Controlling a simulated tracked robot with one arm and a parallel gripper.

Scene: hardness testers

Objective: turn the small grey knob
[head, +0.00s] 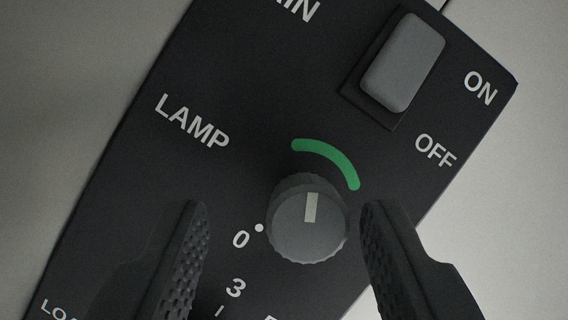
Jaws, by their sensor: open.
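The small grey knob (309,228) sits on a black panel (250,75), right of and below the label "LAMP". It has a ridged edge and a pale pointer mark that points up, toward the green arc (328,160) above it. A white dot and a "0" are at its left, with a "3" lower down. My gripper (283,222) is open. One dark textured finger is left of the knob and the other is right of it, with a gap on both sides; the left gap is wider. How near the fingertips are to the panel I cannot tell.
A grey rocker switch (403,62) marked ON and OFF is at the upper right of the panel. The panel appears tilted in view. A plain pale grey surface (70,80) lies left of it, and another pale area shows at the right.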

